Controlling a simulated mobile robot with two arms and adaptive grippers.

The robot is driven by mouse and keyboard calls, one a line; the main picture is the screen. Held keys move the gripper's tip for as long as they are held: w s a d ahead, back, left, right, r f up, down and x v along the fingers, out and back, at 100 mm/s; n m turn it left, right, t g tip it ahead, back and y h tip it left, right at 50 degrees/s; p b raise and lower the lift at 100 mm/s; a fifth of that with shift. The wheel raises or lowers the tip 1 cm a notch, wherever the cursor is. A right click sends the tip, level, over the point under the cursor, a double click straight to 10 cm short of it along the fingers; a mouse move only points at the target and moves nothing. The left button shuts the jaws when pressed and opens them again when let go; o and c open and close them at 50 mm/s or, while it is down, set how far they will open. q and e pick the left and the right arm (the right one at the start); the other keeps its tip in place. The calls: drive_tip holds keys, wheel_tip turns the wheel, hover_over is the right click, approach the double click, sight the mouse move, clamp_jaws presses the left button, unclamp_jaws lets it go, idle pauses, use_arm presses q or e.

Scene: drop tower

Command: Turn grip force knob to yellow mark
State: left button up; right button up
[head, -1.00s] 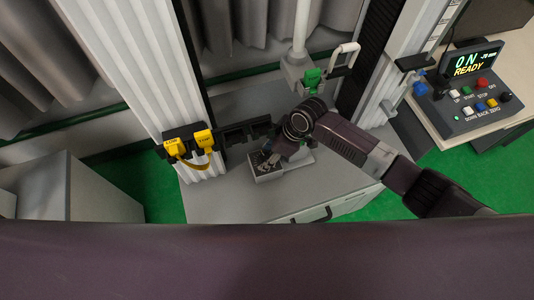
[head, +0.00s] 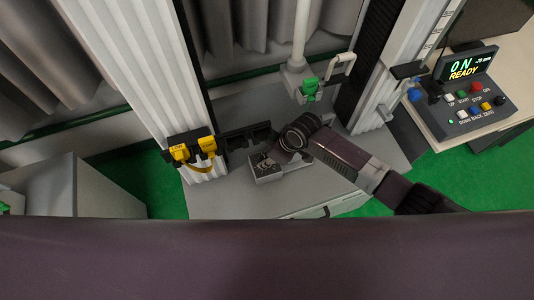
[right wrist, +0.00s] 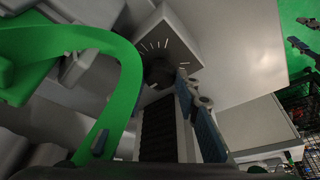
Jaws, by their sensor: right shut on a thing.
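The grip force knob (right wrist: 158,72) is a dark round knob on a grey box, with short pale tick marks fanned around it. I cannot make out which mark is yellow. In the head view the grey box (head: 268,178) stands on the grey base, and the wrist hides much of it. My right gripper (head: 263,163) points down at the box and is shut on the knob. In the right wrist view a blue-grey finger (right wrist: 186,90) lies against the knob's right side; the other finger is largely hidden. My left gripper is not in view.
A curved green part (right wrist: 125,85) crosses close in front of the right wrist camera. A green grip (head: 309,88) hangs above and behind my right wrist. A control panel (head: 470,105) with a lit display stands at right.

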drive_tip(key=o, duration=1.2)
drive_tip(key=shift+c, duration=0.2)
drive_tip(key=v, duration=1.2)
